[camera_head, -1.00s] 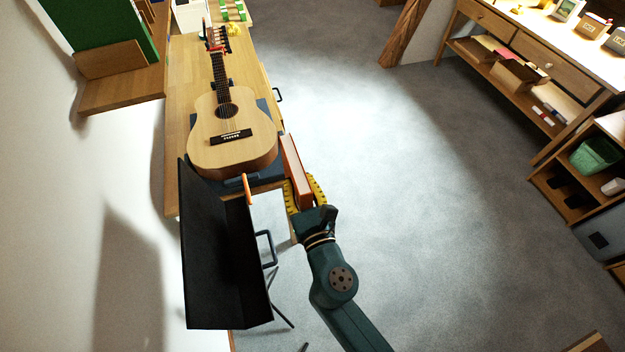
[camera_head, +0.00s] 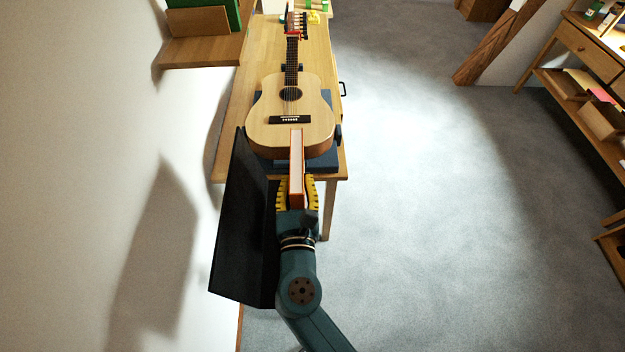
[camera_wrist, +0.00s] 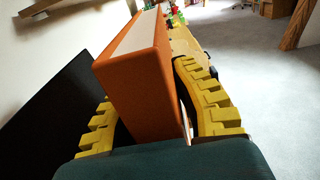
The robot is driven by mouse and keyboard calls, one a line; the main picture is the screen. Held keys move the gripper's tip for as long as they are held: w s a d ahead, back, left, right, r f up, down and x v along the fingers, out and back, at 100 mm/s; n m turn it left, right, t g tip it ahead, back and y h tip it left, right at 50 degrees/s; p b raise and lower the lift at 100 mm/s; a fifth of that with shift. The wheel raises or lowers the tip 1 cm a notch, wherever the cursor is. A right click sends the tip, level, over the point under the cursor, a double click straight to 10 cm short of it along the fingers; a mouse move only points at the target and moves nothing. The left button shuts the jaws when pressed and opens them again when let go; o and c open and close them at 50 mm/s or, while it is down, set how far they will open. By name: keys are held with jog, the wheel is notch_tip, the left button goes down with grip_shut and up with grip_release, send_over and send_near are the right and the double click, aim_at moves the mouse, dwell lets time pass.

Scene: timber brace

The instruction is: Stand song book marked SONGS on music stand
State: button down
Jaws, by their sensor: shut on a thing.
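My gripper (camera_head: 298,193) has yellow ridged fingers and is shut on an orange book with white page edges (camera_head: 296,165). The book stands upright on edge between the fingers, and no SONGS marking can be read. In the wrist view the book (camera_wrist: 145,85) fills the middle, with a finger on each side. The black music stand (camera_head: 243,225) is just left of my gripper, its tall panel facing right. In the wrist view the stand (camera_wrist: 45,110) is a dark slab at left. My gripper and wrist hide part of the stand's right side, and I cannot tell whether they touch.
A guitar (camera_head: 291,120) lies on a blue support on the wooden workbench (camera_head: 255,60), just beyond the book. A white wall is at left, with a wooden shelf (camera_head: 200,52) high up. Open grey floor (camera_head: 430,200) lies to the right.

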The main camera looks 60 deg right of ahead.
jog(key=w+a+f+b, duration=0.3)
jog(key=w, duration=0.2)
jog(key=shift+a+f, duration=0.15)
jog(key=shift+f, duration=0.25)
jog(key=c, duration=0.9)
grip_release()
jog(key=shift+f, duration=0.1)
jog(key=v, duration=1.2)
